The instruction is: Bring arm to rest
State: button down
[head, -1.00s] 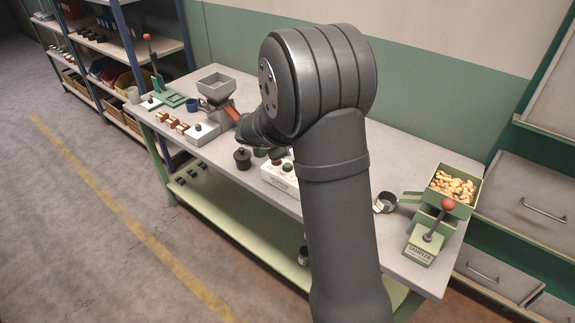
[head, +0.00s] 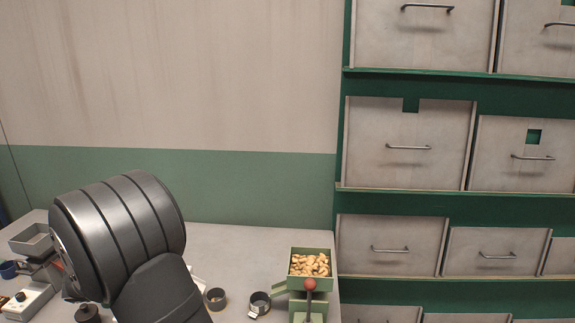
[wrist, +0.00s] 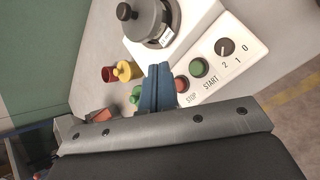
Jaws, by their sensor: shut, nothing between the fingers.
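My gripper (wrist: 158,82) shows in the wrist view, its blue fingers together with nothing between them. It is close to the white control box (wrist: 222,50), beside the red STOP button (wrist: 182,84) and green START button (wrist: 198,67); I cannot tell whether it touches the box. The dial (wrist: 225,47) with marks 0, 1 and 2 is to the right of the buttons. In the head view my arm hides my gripper and most of the box.
A green sampler (head: 310,285) holding nuts (head: 310,264) stands at the bench's right end. Two small cups (head: 215,298) (head: 260,303) are left of it. A grey hopper (head: 32,240) is at far left. Grey drawers (head: 408,145) fill the right side. A dark lidded pot (wrist: 150,20) is beside the box.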

jog(key=shift+r, duration=1.4)
jog(key=shift+f, duration=0.1)
notch_tip(320, 180, down, 6)
jog(key=shift+f, duration=0.25)
jog(key=s+d+r+m+g, duration=0.1)
jog(key=s+d+r+m, duration=0.1)
jog(key=r, duration=0.6)
jog(key=s+d+r+m+g, duration=0.2)
jog(key=s+r+m, duration=0.2)
jog(key=r, duration=0.4)
jog(key=s+d+r+m+g+y, duration=0.1)
jog(key=s+d+r+m+g, duration=0.1)
jog(key=r, duration=0.6)
jog(key=shift+s+d+r+m, duration=0.15)
jog(key=shift+s+r+m, duration=0.3)
jog(key=shift+m, duration=0.35)
